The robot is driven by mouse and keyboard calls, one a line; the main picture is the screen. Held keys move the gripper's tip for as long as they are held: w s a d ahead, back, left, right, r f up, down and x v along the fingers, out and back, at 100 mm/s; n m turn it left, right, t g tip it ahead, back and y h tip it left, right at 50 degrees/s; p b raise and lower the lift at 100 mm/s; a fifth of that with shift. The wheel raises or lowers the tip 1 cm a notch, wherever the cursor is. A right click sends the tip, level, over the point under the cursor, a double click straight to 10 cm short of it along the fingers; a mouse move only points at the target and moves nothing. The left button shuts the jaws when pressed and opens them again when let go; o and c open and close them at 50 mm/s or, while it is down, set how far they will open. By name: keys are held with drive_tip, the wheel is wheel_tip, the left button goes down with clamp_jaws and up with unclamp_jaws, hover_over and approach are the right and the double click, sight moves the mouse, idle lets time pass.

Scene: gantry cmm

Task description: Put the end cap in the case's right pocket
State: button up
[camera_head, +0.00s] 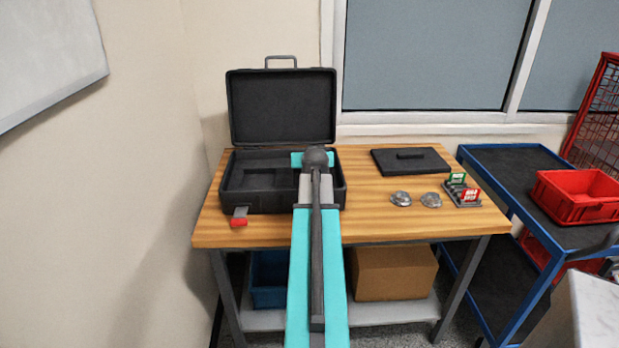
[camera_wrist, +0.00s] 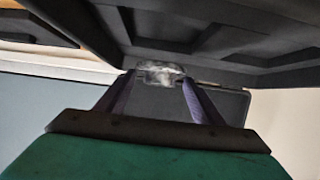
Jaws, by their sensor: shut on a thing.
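The end cap (camera_wrist: 160,69) is a shiny silvery metal piece in the wrist view. My gripper (camera_wrist: 158,80) is shut on it, with one dark finger at each side. The open black case (camera_head: 265,203) stands at the left of the bench, its lid (camera_head: 282,106) raised at the back. In the head view my arm reaches over the case's right part and hides that pocket, the fingertips and the end cap. The case's recessed insert (camera_wrist: 225,42) fills the top of the wrist view, close to the end cap. I cannot tell whether they touch.
Two silvery round parts (camera_head: 400,198) (camera_head: 431,200) lie on the wooden bench (camera_head: 375,228). A black slab with a handle (camera_head: 411,162) and a small red-and-green stand (camera_head: 462,189) are nearby. A red-ended piece (camera_head: 239,217) is at the case's front left. A blue cart (camera_head: 510,158) stands right.

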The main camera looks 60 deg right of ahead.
drive_tip(key=shift+f, duration=1.65)
drive_tip(key=shift+f, duration=0.1)
drive_tip(key=shift+f+p, duration=0.5)
drive_tip(key=shift+f, duration=1.25)
drive_tip(key=shift+f, duration=0.2)
drive_tip(key=o, duration=0.9)
drive_tip(key=shift+r, duration=0.2)
drive_tip(key=shift+b+v, duration=0.85)
drive_tip(key=shift+v, duration=3.75)
drive_tip(key=shift+w+f+b, duration=0.1)
drive_tip(key=shift+f+b, duration=0.1)
drive_tip(key=shift+b, duration=0.85)
drive_tip(key=b, duration=0.5)
drive_tip(key=shift+a+r, duration=0.15)
drive_tip(key=shift+r, duration=0.1)
